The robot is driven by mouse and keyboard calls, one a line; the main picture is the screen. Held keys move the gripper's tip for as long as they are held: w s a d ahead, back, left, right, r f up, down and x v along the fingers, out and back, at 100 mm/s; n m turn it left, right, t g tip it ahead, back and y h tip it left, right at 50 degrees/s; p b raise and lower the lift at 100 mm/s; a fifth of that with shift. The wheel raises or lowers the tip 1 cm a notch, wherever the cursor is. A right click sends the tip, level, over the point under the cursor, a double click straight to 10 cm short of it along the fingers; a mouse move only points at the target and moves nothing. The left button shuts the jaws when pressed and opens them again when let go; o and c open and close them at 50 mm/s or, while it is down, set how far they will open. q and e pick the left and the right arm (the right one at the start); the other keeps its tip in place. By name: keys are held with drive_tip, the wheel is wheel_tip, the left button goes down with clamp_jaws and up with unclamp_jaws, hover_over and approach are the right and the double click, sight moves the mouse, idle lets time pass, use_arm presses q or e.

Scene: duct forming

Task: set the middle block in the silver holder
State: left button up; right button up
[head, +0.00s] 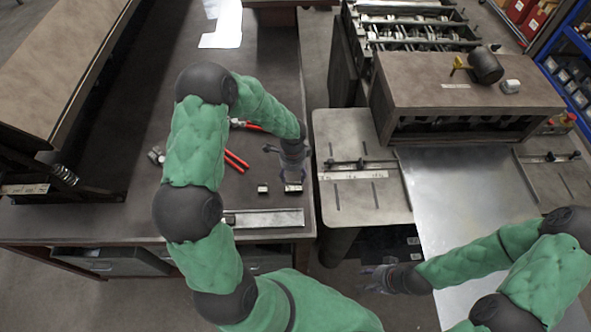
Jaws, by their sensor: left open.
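The silver holder (265,219) is a long, flat metal piece lying near the front edge of the dark workbench. Behind it are two small blocks, one (262,188) standing clear and one (293,188) to its right, just below my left gripper. I cannot make out a third block; the gripper may hide one. My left gripper (291,176) is open and points down over the right-hand block; whether it touches it is unclear. My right gripper (375,279) is in front of the machine, away from the blocks, and its fingers are too small to read.
Red-handled pliers (236,160) and other hand tools lie behind the blocks. A grey machine table (350,190) stands right of the bench across a narrow gap, with a large metal sheet (455,185) beside it. The bench left of my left arm is mostly clear.

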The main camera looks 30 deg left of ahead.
sight(294, 187)
use_arm(q)
wheel_tip(294, 187, down, 8)
drive_tip(key=b, duration=0.5)
drive_tip(key=shift+w+r, duration=0.1)
drive_tip(key=shift+r, duration=0.15)
drive_tip(key=shift+d+f+b, duration=0.1)
drive_tip(key=shift+f+b, duration=0.3)
drive_tip(key=shift+b, duration=0.25)
drive_tip(key=shift+f, duration=0.1)
